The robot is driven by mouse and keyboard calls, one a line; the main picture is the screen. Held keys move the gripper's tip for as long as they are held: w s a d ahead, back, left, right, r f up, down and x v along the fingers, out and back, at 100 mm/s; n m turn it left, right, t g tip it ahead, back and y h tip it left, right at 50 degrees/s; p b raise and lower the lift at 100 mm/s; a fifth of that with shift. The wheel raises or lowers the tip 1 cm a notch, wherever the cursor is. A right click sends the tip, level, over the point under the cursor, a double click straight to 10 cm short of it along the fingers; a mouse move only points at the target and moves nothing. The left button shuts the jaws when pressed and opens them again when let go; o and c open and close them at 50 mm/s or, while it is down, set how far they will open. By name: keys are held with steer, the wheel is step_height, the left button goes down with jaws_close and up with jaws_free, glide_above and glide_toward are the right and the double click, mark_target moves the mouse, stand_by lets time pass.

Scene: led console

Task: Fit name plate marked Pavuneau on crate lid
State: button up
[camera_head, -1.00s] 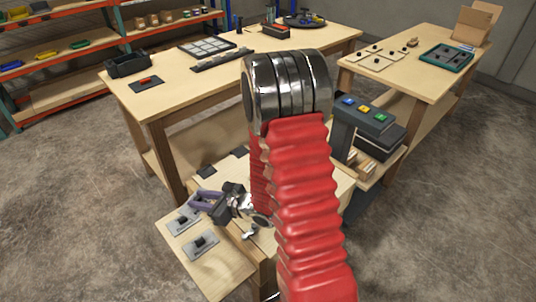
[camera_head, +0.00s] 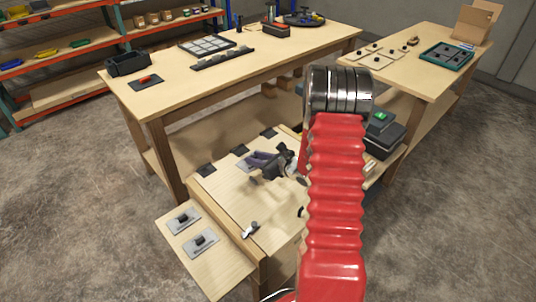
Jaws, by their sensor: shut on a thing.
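The crate lid (camera_head: 225,195) is a pale wooden panel with dark hinges along its far edge. Two grey plates with black knobs, a far one (camera_head: 182,222) and a near one (camera_head: 201,242), lie on a wooden side board (camera_head: 215,278) at the lid's left. No lettering is readable, so I cannot tell which plate is marked Pavuneau.
A metal latch (camera_head: 250,231) is at the lid's near edge. My red arm hides the crate's right side. A large workbench (camera_head: 175,98) stands behind, with a black bin (camera_head: 128,63) on it. A dark console (camera_head: 383,140) is at the right. The lid's left part is clear.

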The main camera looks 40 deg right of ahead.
steer(key=shift+m+h, duration=0.4)
steer(key=shift+h, duration=0.1)
steer(key=d, duration=0.6)
steer(key=shift+f, duration=0.2)
steer(key=shift+f, duration=0.15)
steer(key=shift+f, duration=3.15)
steer(key=shift+f, duration=1.05)
steer(key=o, duration=1.1)
